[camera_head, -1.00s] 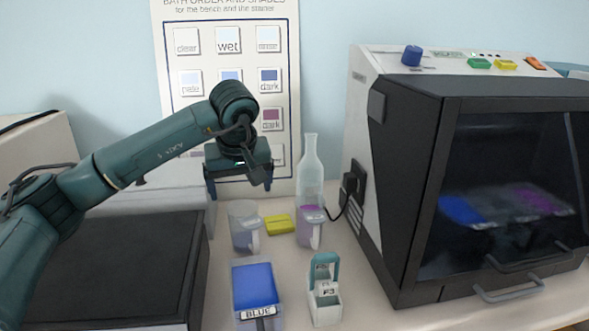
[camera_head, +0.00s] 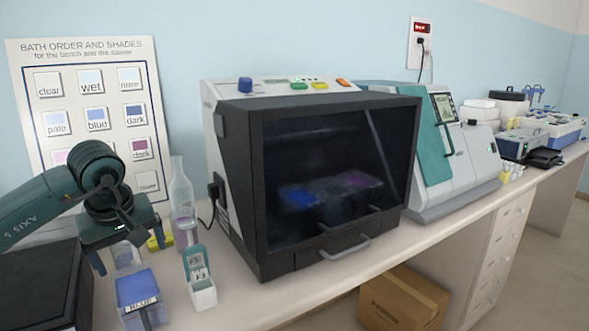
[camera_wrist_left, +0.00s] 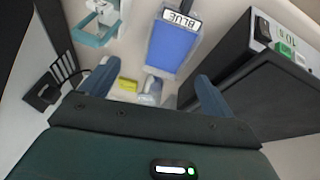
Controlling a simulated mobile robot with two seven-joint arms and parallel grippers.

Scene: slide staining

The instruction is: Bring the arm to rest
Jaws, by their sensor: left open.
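My left arm comes in at the left of the head view. Its gripper (camera_head: 120,252) hangs fingers-down above the bench, behind the blue bath, and is empty. In the wrist view its two blue-grey fingers (camera_wrist_left: 156,86) stand wide apart. The bath labelled BLUE (camera_head: 138,290) is below and in front of the gripper; it also shows in the wrist view (camera_wrist_left: 172,45). The slide carrier with a teal handle (camera_head: 200,278) stands to its right, apart from the gripper. My right gripper is in neither view.
A clear bottle (camera_head: 181,198) and a yellow block (camera_head: 160,241) stand close to the gripper. The black-fronted stainer (camera_head: 245,190) is to the right, then a white-and-teal machine (camera_head: 468,165). A dark flat-topped box (camera_head: 35,285) lies under my arm. A cardboard box (camera_head: 400,297) is below the bench.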

